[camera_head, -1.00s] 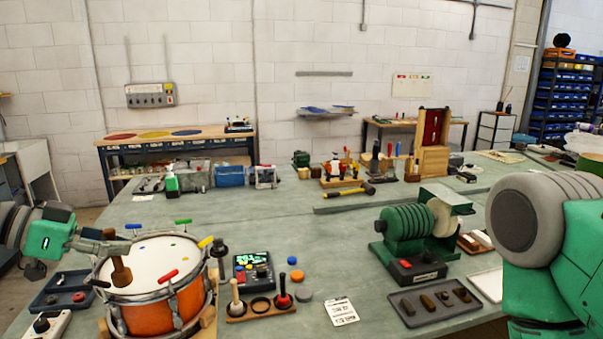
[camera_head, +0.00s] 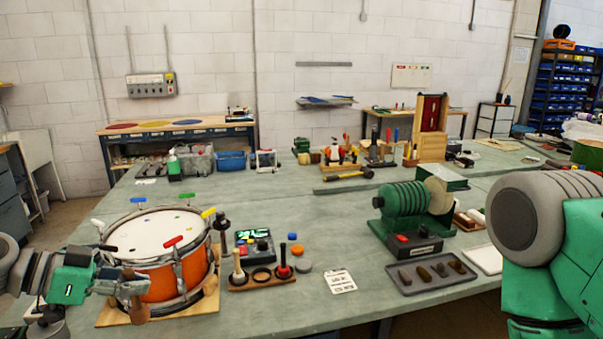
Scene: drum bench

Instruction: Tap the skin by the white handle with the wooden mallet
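The orange drum (camera_head: 185,281) stands on a wooden base at the left of the bench, its pale skin (camera_head: 145,230) facing up. Around the rim are a white handle (camera_head: 97,224) at the far left, and blue (camera_head: 138,199), green (camera_head: 187,195), yellow (camera_head: 208,212), red (camera_head: 172,243) and black (camera_head: 107,247) ones. My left gripper (camera_head: 122,281) is at the drum's near left side, seemingly shut on the wooden mallet (camera_head: 139,312). The mallet's brown head appears before the orange shell, off the skin in this view. Its handle is mostly hidden. My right gripper is out of view.
Right of the drum are a dark upright post (camera_head: 222,235), a wooden rack (camera_head: 262,282) with pegs and a control box (camera_head: 254,245). A green machine (camera_head: 405,215) and a grey tray (camera_head: 431,275) stand farther right. The bench centre is fairly clear.

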